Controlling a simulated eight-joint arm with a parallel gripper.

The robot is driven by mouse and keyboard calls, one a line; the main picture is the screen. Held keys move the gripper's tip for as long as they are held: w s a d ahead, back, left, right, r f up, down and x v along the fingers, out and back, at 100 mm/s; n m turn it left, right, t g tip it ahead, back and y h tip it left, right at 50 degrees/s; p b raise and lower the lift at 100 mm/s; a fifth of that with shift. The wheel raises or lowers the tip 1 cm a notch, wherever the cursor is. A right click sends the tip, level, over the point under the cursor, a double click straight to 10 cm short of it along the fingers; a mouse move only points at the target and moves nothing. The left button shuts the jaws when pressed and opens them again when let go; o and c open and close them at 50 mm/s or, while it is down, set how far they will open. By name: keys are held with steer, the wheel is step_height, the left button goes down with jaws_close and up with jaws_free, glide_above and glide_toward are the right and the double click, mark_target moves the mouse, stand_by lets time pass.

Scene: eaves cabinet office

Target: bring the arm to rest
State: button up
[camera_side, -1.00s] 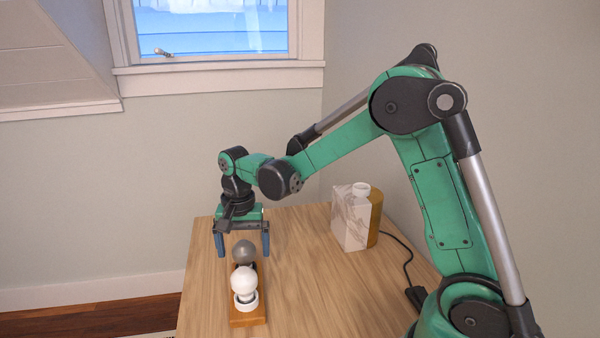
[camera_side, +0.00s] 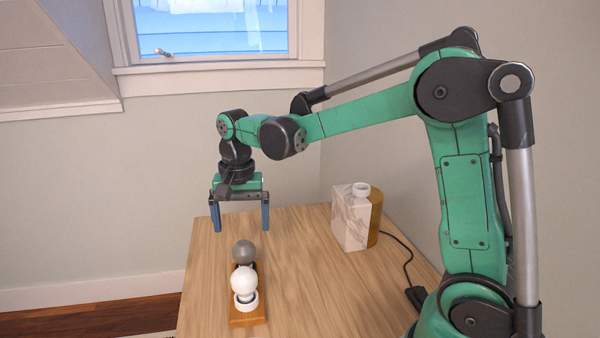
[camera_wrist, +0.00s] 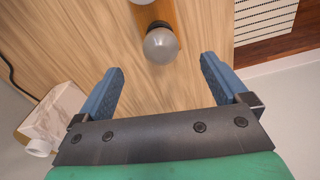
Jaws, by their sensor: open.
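My gripper (camera_side: 241,222) is open and empty, its two blue fingers pointing down above the far end of the wooden table (camera_side: 300,290). In the wrist view my gripper (camera_wrist: 160,85) has a clear gap between its fingers. A grey bulb (camera_side: 243,252) and a white bulb (camera_side: 244,282) stand on a small wooden base (camera_side: 248,319), the grey one behind the white. In the wrist view the grey bulb (camera_wrist: 161,45) lies just beyond the fingertips, with nothing touching it.
A marbled block lamp (camera_side: 351,220) with a white socket and a brass-coloured side stands at the table's right. Its black cord (camera_side: 406,265) runs to a switch (camera_side: 416,297). The table's left edge drops to a wooden floor (camera_side: 90,318). A window wall is behind.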

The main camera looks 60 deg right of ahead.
steer(key=s+a+r+n+t, duration=0.1)
steer(key=s+a+n+t, duration=0.2)
steer(key=s+n+t, duration=0.3)
steer(key=s+n, duration=0.3)
steer(key=n, duration=0.1)
steer(key=shift+s+a+r+n+t, duration=0.25)
steer(key=shift+a+r+n+t, duration=0.05)
steer(key=shift+t, duration=0.1)
